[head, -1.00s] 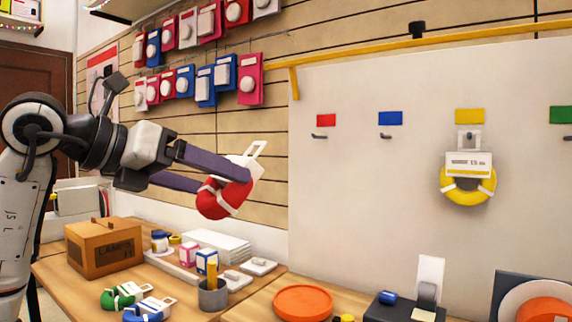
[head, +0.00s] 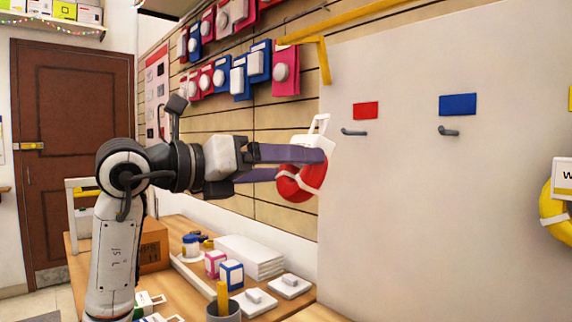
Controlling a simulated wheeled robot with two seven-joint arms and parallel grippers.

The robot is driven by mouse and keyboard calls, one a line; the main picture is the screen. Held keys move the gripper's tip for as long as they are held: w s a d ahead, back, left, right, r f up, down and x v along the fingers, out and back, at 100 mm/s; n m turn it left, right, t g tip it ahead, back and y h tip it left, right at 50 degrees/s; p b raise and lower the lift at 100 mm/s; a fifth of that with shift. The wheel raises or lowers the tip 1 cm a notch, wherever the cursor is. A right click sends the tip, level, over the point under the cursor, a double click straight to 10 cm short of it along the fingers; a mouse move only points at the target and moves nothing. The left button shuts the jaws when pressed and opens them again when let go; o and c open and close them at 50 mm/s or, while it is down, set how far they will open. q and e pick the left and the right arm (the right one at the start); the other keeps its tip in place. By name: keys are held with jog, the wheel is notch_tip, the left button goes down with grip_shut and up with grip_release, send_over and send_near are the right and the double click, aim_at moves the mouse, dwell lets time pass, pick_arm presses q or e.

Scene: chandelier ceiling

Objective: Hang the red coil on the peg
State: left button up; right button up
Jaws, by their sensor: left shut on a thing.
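The red coil (head: 291,188) has white bands and a white hang tag (head: 318,128) with a slot at its top. My left gripper (head: 318,164) is shut on it and holds it in the air, just left of the pale board. A grey peg (head: 354,132) sticks out of the board under a red label (head: 366,111), to the right of the coil and slightly above its middle. The coil is apart from the peg in the picture. The coil's upper part is hidden behind the gripper fingers. My right gripper is not in view.
A second peg (head: 449,131) sits under a blue label (head: 457,104). A yellow coil (head: 556,212) hangs at the right edge. Packaged goods (head: 286,72) hang on the slatted wall above the arm. The table below holds a pen cup (head: 222,312), small boxes and white stacks.

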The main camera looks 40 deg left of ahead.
pick_arm(q)
jog(key=shift+x, duration=0.85)
jog(key=shift+a+p+x, duration=0.15)
jog(key=shift+p+x, duration=0.2)
jog(key=shift+x, duration=0.3)
jog(key=shift+a+p+x, duration=0.1)
jog(key=shift+p+x, duration=0.25)
jog(key=shift+x, duration=0.3)
jog(key=a+f+p+x, duration=0.1)
jog(key=x, duration=0.5)
jog(key=shift+w, duration=0.15)
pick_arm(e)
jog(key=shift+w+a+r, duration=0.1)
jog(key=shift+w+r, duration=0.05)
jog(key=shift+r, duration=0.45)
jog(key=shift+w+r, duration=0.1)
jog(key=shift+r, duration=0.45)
pick_arm(q)
jog(key=shift+d, duration=0.2)
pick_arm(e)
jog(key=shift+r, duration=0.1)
pick_arm(q)
jog(key=o, duration=1.3)
jog(key=shift+f, duration=0.1)
